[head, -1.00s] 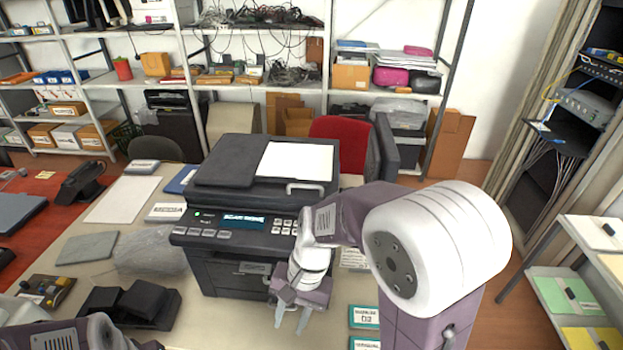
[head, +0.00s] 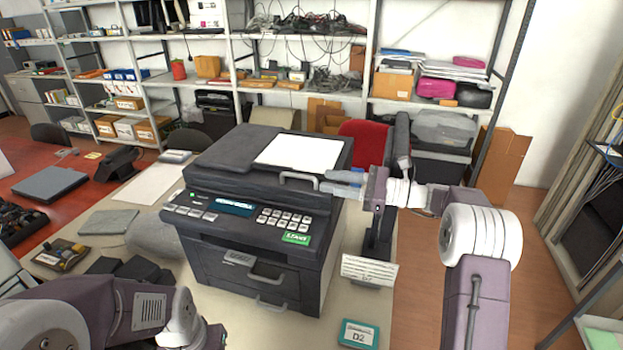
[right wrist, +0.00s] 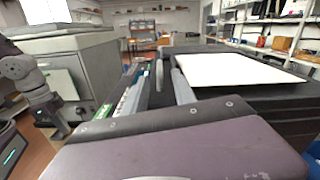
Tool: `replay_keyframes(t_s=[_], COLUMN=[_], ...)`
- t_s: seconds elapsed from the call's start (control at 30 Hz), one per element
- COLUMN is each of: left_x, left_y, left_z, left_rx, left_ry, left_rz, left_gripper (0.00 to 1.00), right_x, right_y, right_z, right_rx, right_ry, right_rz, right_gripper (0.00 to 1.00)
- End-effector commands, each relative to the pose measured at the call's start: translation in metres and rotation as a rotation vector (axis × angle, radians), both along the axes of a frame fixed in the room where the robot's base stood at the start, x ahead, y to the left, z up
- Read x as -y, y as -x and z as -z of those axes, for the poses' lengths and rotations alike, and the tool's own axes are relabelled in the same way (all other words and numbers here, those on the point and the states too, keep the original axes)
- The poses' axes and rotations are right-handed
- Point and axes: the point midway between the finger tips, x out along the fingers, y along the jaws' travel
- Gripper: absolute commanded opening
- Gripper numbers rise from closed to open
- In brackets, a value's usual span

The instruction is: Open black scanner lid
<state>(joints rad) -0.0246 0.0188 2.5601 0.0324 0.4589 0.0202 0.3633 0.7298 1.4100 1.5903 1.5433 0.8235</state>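The black scanner (head: 255,225) stands on the table in the middle of the head view. Its lid (head: 235,150) looks shut, with a white sheet or panel (head: 300,153) on top. A light grey lid handle (head: 298,179) sticks out at the lid's front right edge. My right gripper (head: 328,183) is open, lying roughly level just right of the handle, fingertips close to its end. In the right wrist view the handle (right wrist: 158,75) shows between the two fingers; contact cannot be told. My left arm's wrist (head: 185,320) is at the lower left; its fingertips are cut off.
A black stand (head: 378,235) and a white label card (head: 369,270) are right of the scanner, under my right arm. A teal box (head: 358,337) lies at the front. A wrapped bundle (head: 155,235) and black items lie left. A red chair (head: 365,140) stands behind.

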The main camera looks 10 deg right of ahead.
Motion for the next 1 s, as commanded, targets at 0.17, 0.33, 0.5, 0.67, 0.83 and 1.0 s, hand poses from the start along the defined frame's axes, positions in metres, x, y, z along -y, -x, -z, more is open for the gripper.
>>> replay_keyframes(t_s=[0.17, 0.33, 0.5, 0.67, 0.83, 1.0], left_x=[0.0, 0.0, 0.0, 0.0, 0.0, 0.0], left_y=[0.0, 0.0, 0.0, 0.0, 0.0, 0.0], left_z=[-0.009, -0.013, -0.013, -0.012, -0.012, -0.012], left_rx=[0.0, 0.0, 0.0, 0.0, 0.0, 0.0], left_ry=[0.0, 0.0, 0.0, 0.0, 0.0, 0.0], left_rz=[0.0, 0.0, 0.0, 0.0, 0.0, 0.0], left_gripper=[0.0, 0.0, 0.0, 0.0, 0.0, 0.0], right_x=[-0.037, -0.055, -0.059, -0.059, -0.059, -0.059], right_y=[-0.014, -0.022, -0.024, -0.024, -0.024, -0.024], right_z=[-0.002, -0.001, 0.0, 0.0, 0.0, -0.001], right_rx=[-0.001, 0.001, 0.001, 0.001, 0.001, 0.003], right_ry=[0.002, 0.002, 0.002, 0.002, 0.002, 0.001], right_rz=[-0.005, -0.003, -0.001, -0.001, -0.001, -0.001], right_gripper=[0.32, 0.32, 0.32, 0.24, 0.0, 0.0])
